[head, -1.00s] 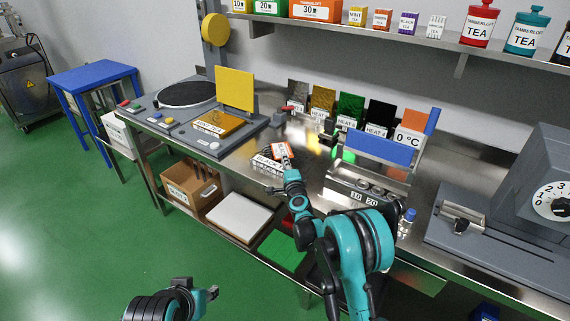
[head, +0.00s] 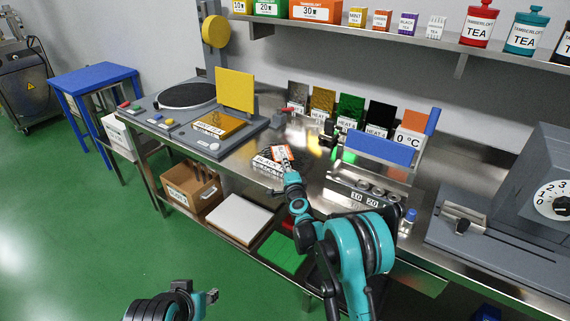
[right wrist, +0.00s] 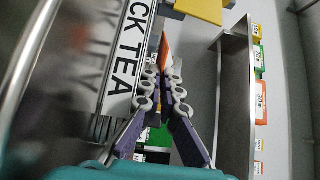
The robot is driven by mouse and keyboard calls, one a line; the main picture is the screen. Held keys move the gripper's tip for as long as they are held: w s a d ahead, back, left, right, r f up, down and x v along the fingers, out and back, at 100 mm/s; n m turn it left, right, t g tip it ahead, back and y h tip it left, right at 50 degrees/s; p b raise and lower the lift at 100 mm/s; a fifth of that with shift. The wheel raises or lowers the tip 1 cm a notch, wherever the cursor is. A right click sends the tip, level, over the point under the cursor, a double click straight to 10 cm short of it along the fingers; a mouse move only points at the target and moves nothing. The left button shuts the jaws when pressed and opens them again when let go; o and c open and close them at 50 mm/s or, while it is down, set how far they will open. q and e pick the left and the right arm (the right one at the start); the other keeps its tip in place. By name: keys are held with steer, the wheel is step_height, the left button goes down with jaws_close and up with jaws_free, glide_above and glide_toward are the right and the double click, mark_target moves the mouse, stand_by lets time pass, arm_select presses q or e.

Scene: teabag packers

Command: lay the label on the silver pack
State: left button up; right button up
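The label (head: 281,152), a small orange and white piece, is at the tips of my right gripper (head: 284,161), low over the bench. In the right wrist view an orange strip (right wrist: 165,50) shows between the nearly closed fingers (right wrist: 163,76). A grey standing pack (head: 298,92) at the left of the back row looks silver. A dark striped patch shows beside the label behind the BLACK TEA plate (head: 265,160); I cannot tell if it is a pack. Contact below the label is hidden. My left gripper (head: 211,296) hangs low over the floor; its finger opening is unclear.
A yellow pack lies on the grey station (head: 213,145) at left. Gold (head: 322,99), green (head: 350,106), black (head: 380,115) and orange (head: 412,122) packs stand along the back. A blue-topped rack (head: 378,148) is right of my right gripper. A shelf (head: 400,40) runs above.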

steer(key=shift+r+p, duration=0.4)
steer(key=shift+p, duration=0.1)
steer(key=s+p, duration=0.1)
steer(key=s, duration=0.3)
steer(key=s+d, duration=0.1)
steer(key=s, duration=0.2)
steer(key=s+d+p, duration=0.1)
steer(key=s, duration=0.3)
steer(key=shift+s+p, duration=0.35)
steer(key=s+r+n+g+y, duration=0.3)
steer(key=s+r+n+g, duration=0.2)
steer(key=s+r+n, duration=0.8)
steer(key=s+d+f+n+g+h, duration=0.1)
steer(key=s+d+f+g+h, duration=0.1)
steer(key=s, duration=0.6)
steer(key=s+d+f+n+g+h, duration=0.1)
steer(key=s+d+f+g+h, duration=0.1)
steer(key=s+d, duration=0.4)
steer(key=s+d+f+n+g+h, duration=0.1)
steer(key=s+d+f, duration=0.3)
steer(key=s, duration=0.7)
steer(key=shift+s+f+g+h, duration=0.3)
steer(key=shift+s+g+h, duration=0.05)
steer(key=shift+g+h, duration=0.05)
